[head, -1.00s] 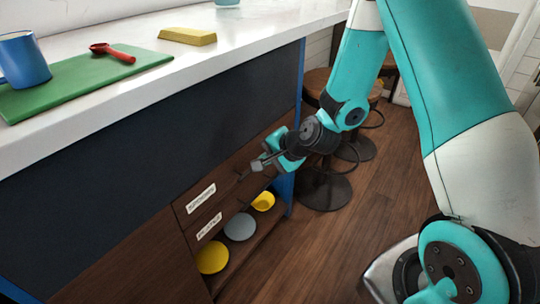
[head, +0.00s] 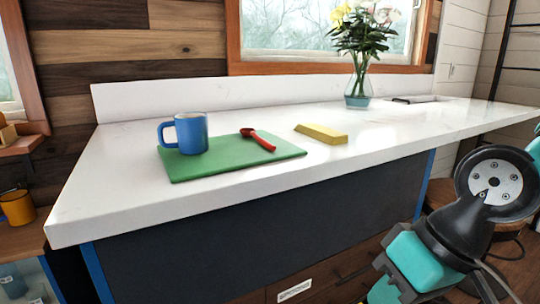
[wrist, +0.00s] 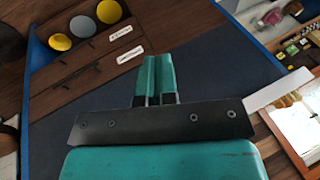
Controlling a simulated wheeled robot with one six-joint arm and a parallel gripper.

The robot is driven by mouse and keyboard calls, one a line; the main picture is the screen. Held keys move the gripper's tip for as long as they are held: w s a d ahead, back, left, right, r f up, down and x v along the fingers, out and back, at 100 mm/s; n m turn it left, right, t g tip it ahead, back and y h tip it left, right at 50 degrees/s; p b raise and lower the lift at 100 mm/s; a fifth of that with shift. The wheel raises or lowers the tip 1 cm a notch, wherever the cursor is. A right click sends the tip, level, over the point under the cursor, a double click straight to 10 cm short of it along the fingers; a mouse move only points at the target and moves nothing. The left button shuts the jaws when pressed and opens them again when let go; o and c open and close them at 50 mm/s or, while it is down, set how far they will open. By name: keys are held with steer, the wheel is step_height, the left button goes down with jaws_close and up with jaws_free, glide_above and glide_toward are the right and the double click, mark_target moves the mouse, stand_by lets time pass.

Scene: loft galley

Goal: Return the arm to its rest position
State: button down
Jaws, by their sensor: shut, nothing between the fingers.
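My gripper (wrist: 155,98) shows in the wrist view with its two teal and black fingers together and nothing between them. It points toward the dark counter front, beside the labelled drawers. In the head view my arm is at the lower right, in front of the counter, and the fingertips are not clearly seen there.
A white counter (head: 235,215) carries a green board (head: 230,165) with a blue mug (head: 191,134) and red scoop (head: 258,140), a yellow block (head: 321,134) and a flower vase (head: 358,88). Labelled drawers (wrist: 90,62) and an open shelf with yellow and grey dishes (wrist: 82,27) are below.

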steer(key=s+r+n+h+p, duration=0.1)
steer(key=s+r+p, duration=0.3)
steer(key=r+p, duration=0.9)
steer(key=shift+s+d+r+n+g, duration=0.2)
steer(key=shift+d+r+n+g, duration=0.2)
steer(key=shift+r+n, duration=0.4)
steer(key=shift+r, duration=0.1)
